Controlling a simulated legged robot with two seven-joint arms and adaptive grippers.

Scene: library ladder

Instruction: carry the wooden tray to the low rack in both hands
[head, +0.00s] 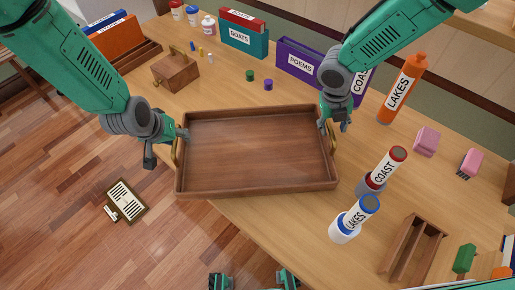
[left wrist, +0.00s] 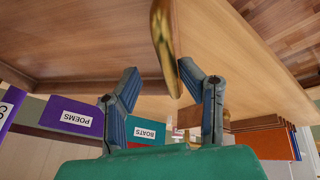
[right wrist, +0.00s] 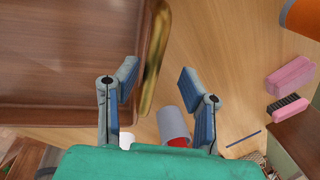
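The wooden tray (head: 255,188) is a shallow, empty brown tray with a brass handle at each end. It appears to rest on the table, its near left corner by the edge. My left gripper (head: 168,147) is open at the left handle (head: 174,152); in the left wrist view that handle (left wrist: 163,45) reaches between the open fingers. My right gripper (head: 335,125) is open at the right handle (head: 334,143); in the right wrist view this handle (right wrist: 153,60) lies between the fingers, nearer the left one. I cannot make out the low rack.
COAST (head: 383,172) and LAKES (head: 358,216) cylinders stand close to the tray's right side. An orange LAKES bottle (head: 405,85), a purple POEMS box (head: 300,62) and a wooden caddy (head: 175,70) are behind. A sign (head: 127,200) lies on the floor at left.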

